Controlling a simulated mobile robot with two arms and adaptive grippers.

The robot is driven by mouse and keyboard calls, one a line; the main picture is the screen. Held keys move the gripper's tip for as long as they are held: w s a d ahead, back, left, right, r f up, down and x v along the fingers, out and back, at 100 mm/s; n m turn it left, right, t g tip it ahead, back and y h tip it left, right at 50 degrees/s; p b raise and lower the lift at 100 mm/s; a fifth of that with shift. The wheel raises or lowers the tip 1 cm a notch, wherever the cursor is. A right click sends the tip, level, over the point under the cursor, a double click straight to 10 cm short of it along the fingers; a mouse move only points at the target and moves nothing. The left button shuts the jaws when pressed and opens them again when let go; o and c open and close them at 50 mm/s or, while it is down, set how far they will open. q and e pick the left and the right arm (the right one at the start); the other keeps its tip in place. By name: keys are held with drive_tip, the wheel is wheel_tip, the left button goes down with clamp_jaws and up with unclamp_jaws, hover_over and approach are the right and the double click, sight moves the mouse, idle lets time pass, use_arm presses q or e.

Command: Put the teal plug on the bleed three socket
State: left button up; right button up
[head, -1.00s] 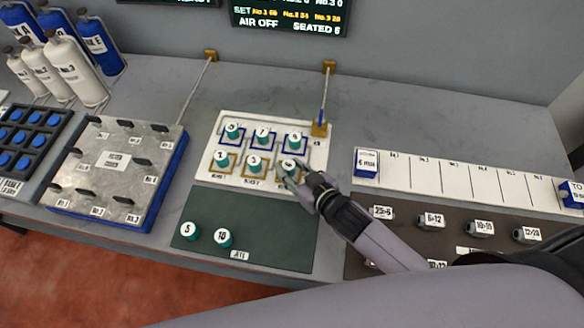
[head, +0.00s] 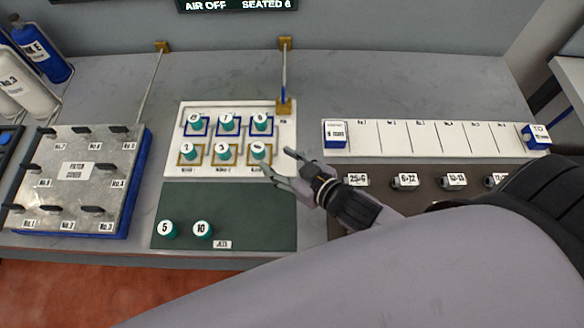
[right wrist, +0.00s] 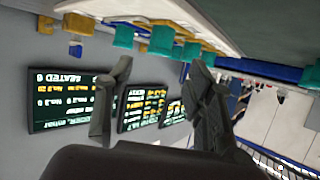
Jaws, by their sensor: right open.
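A white socket board (head: 288,135) carries two rows of teal plugs, the back row in blue-outlined places and the front row in gold-outlined places. The teal plug at the front right (head: 258,153) stands in the third gold-outlined socket, above a small label too blurred to read fully. My right gripper (head: 276,161) is open and empty, just to the right of that plug and apart from it. In the right wrist view, teal plugs (right wrist: 160,41) hang from the inverted board edge, and nothing lies between the fingers. My left gripper is not in view.
Two more teal plugs, 5 (head: 167,229) and 10 (head: 202,230), stand on the dark green mat (head: 250,205). A metal plate fixture (head: 75,170) is at left, a white strip (head: 430,138) at right. A wall display (head: 240,5) reads "AIR OFF" and "SEATED 6".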

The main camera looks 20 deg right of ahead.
drive_tip(key=shift+v, duration=2.2)
drive_tip(key=shift+o, duration=0.5)
drive_tip(key=shift+w, duration=0.1)
